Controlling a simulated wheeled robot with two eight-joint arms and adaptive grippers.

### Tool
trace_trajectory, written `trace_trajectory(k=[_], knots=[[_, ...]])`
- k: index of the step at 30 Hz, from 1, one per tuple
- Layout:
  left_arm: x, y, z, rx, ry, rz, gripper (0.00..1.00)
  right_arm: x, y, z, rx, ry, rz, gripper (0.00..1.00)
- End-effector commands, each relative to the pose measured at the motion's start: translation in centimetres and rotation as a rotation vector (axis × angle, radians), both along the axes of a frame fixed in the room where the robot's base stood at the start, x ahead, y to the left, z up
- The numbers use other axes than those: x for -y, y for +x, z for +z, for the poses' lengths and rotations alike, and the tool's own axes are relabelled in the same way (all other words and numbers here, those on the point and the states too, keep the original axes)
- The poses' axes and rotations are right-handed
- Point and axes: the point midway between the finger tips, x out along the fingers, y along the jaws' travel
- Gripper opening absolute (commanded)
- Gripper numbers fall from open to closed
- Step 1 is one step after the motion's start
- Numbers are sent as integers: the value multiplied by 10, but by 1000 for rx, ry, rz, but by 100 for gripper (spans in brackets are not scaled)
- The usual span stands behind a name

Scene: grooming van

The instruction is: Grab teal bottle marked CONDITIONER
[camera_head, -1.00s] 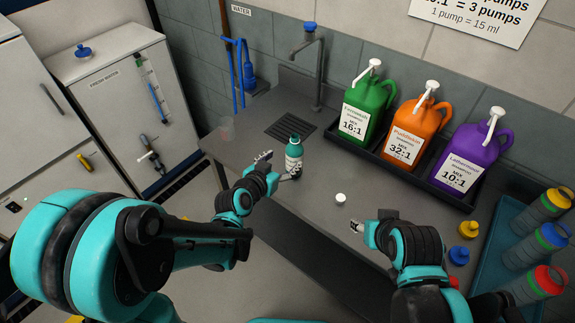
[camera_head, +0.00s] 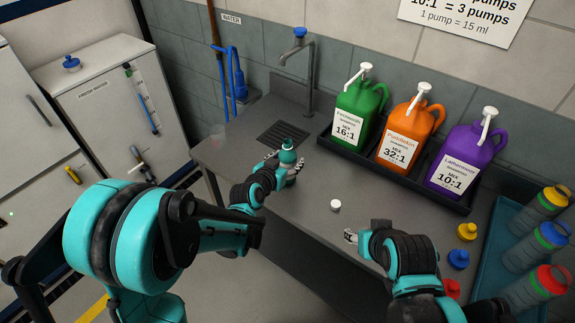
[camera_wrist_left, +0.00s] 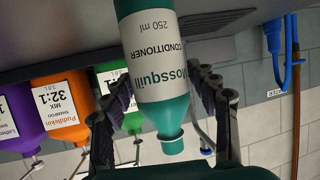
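The teal bottle (camera_head: 287,156) with a white label stands upright on the grey counter, left of the green jug. In the left wrist view the bottle (camera_wrist_left: 158,70) appears upside down, and its label reads "Mossquill CONDITIONER 250 ml". My left gripper (camera_head: 283,164) is around the bottle, one finger on each side. In the left wrist view its fingers (camera_wrist_left: 160,95) look open, with narrow gaps beside the bottle; firm contact does not show. My right gripper (camera_head: 364,231) is open and empty over the front of the counter, right of the white cap.
A white cap (camera_head: 335,205) lies on the counter (camera_head: 300,215). Green (camera_head: 358,112), orange (camera_head: 409,133) and purple (camera_head: 466,157) pump jugs stand in a dark tray behind. Several capped bottles stand in a teal tray (camera_head: 497,232) at right. A faucet (camera_head: 311,70) rises behind the drain.

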Motion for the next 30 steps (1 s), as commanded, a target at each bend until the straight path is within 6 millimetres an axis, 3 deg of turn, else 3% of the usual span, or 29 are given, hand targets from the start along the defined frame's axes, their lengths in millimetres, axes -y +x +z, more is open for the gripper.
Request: trace_trajectory(k=[1,4,19,30], knots=[[0,0,0,0,0,0,38,0,0,0,0,0,0,46],[0,0,0,0,0,0,13,0,0,0,0,0,0,46],[0,0,4,-1,0,0,13,0,0,2,0,0,0,46],[0,0,36,0,0,0,13,0,0,18,0,0,0,46]])
